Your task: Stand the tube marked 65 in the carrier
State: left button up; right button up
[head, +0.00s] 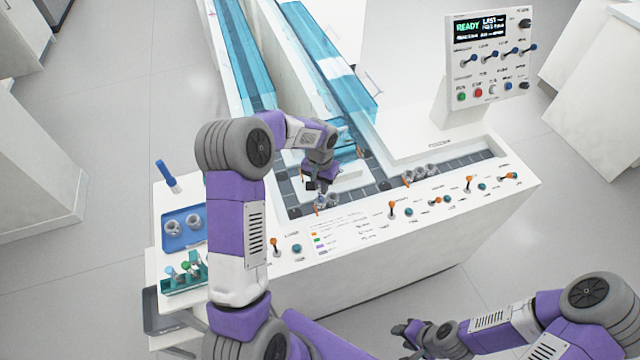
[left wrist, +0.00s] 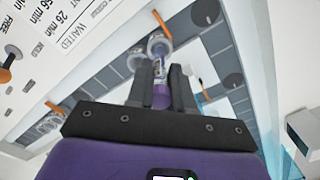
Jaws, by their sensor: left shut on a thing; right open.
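My left gripper (head: 316,186) hangs over the near lane of the track and is shut on a tube. In the left wrist view the tube (left wrist: 160,72) shows a purple cap between the fingertips (left wrist: 162,95). Its number cannot be read. A grey round carrier (left wrist: 157,43) lies just past the tube's lower end; whether the tube is inside it I cannot tell. A second round carrier (left wrist: 135,58) is beside it. In the head view the carrier under the gripper (head: 326,202) is partly hidden. My right gripper (head: 402,340) is open and empty in front of the machine.
More carriers (head: 420,172) stand on the right part of the track. A blue tray (head: 183,236) with carriers and a teal rack (head: 186,283) with several capped tubes are at left. Orange levers (head: 391,207) line the front panel. A control panel (head: 490,60) reads READY.

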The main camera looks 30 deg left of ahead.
pick_arm(q)
jog(key=shift+f, duration=0.4)
jog(key=shift+f+b, duration=0.35)
jog(key=shift+b, duration=0.05)
dwell(0.4)
jog(key=o, duration=0.9)
notch_tip(320, 180, up, 8)
jog(key=shift+f+p, duration=0.15)
jog(key=shift+p, duration=0.75)
